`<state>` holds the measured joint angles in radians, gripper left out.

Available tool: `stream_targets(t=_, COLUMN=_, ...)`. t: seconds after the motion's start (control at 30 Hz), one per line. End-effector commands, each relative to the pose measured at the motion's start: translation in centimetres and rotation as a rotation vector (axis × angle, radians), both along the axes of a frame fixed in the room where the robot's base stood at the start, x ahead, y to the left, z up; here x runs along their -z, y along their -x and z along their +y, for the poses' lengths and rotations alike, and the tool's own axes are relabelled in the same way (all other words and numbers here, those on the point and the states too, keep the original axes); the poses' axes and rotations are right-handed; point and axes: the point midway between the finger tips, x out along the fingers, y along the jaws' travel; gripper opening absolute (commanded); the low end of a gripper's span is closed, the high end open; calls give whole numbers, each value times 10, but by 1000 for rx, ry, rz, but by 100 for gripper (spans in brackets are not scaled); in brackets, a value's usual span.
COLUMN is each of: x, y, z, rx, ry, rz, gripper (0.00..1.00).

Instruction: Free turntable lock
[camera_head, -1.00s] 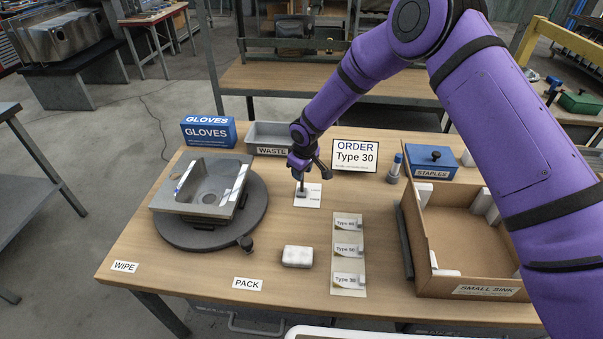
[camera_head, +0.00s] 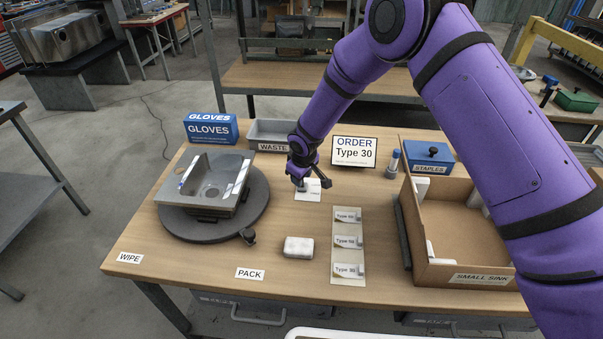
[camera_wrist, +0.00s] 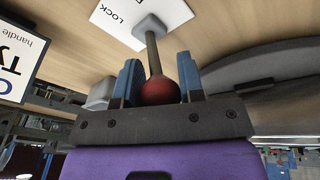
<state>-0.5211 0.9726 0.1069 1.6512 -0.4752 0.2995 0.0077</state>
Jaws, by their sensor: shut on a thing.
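The lock lever (camera_wrist: 154,58) is a dark rod with a red ball knob (camera_wrist: 160,91), rising from a small grey base (camera_wrist: 150,25) on a white card marked LOCK (camera_wrist: 118,16). My gripper (camera_wrist: 160,85) is shut on the red knob, with a blue finger on each side. In the head view my gripper (camera_head: 303,182) is low over the lock card (camera_head: 314,192) and hides most of the lever. The dark round turntable (camera_head: 210,232) is to the left, apart from my gripper. A grey metal sink (camera_head: 196,190) sits on it.
A grey WASTE bin (camera_head: 268,133) and the order sign (camera_head: 353,152) stand behind my gripper. A white block (camera_head: 298,247) and a type card strip (camera_head: 348,268) lie in front. A cardboard box (camera_head: 465,270) is at right.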

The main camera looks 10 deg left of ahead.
Motion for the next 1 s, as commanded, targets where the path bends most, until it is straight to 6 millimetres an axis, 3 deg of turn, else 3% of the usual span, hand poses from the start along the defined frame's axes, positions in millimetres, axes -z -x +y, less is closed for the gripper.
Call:
stream_targets(t=0.67, x=3, y=5, z=1, rx=-1, ry=1, rz=5, gripper=0)
stream_targets(t=0.7, x=3, y=5, z=1, rx=-1, ry=1, rz=5, gripper=37)
stream_targets(t=0.8, x=2, y=4, z=1, rx=-1, ry=0, rz=3, gripper=60)
stream_targets(t=1.0, x=2, y=3, z=1, rx=0, ry=0, rz=2, gripper=60)
